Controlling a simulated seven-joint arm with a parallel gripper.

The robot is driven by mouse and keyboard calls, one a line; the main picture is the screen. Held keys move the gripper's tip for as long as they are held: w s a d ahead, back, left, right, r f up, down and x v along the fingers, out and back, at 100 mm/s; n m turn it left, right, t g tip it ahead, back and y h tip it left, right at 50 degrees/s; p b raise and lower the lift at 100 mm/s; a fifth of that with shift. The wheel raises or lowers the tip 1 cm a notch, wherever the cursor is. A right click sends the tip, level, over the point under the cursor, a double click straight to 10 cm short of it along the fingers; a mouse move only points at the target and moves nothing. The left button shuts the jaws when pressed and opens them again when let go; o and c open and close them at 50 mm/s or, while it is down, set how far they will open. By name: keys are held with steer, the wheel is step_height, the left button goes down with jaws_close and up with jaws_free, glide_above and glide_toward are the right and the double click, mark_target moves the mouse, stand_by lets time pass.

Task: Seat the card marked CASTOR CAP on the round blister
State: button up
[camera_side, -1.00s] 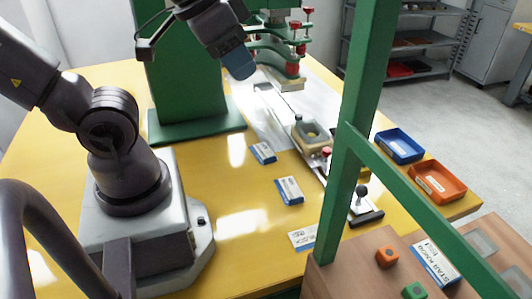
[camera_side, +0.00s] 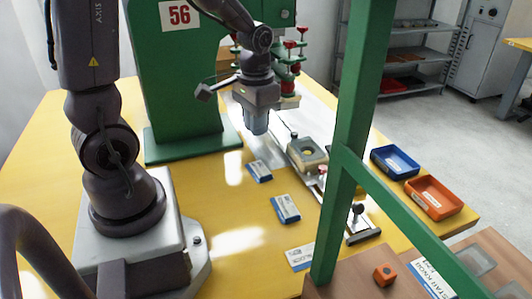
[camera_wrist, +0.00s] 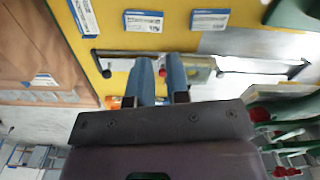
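Three blue-and-white cards lie flat on the yellow table in the side view: a far card (camera_side: 259,171), a middle card (camera_side: 285,208) and a near card (camera_side: 300,257). Their print is too small to read, so I cannot tell which is CASTOR CAP. Cards also show at the top of the wrist view (camera_wrist: 143,21). A pale holder with a round opening (camera_side: 306,153) sits on the metal rail; the round blister is not clear in it. My gripper (camera_side: 257,128) points down above the table, left of the holder. In the wrist view its blue fingers (camera_wrist: 158,72) are apart, with nothing held.
A green press (camera_side: 180,70) numbered 56 stands behind. A green frame post (camera_side: 353,110) crosses the near right. A blue tray (camera_side: 395,161) and an orange tray (camera_side: 434,197) sit at the right. A STAR KNOB card (camera_side: 432,278) lies on the brown surface.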

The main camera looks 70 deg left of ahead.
steer(key=g, duration=0.1)
glide_above(266, 173)
steer(key=s+d, duration=0.4)
steer(key=d, duration=0.1)
step_height(266, 173, down, 12)
steer(key=f, duration=0.1)
steer(key=shift+w+a+f+m+t, duration=0.2)
steer(key=shift+w+a+f+m, duration=0.1)
steer(key=shift+w+a+f, duration=0.25)
steer(key=shift+w+a+f+m+t, duration=0.2)
steer(key=shift+w+a+f+m, duration=0.1)
steer(key=shift+w, duration=0.35)
steer(key=shift+w+a+r, duration=0.1)
steer(key=shift+w+a, duration=0.05)
steer(key=shift+w, duration=0.1)
steer(key=shift+f, duration=3.45)
jaws_close()
steer(key=shift+r, duration=0.1)
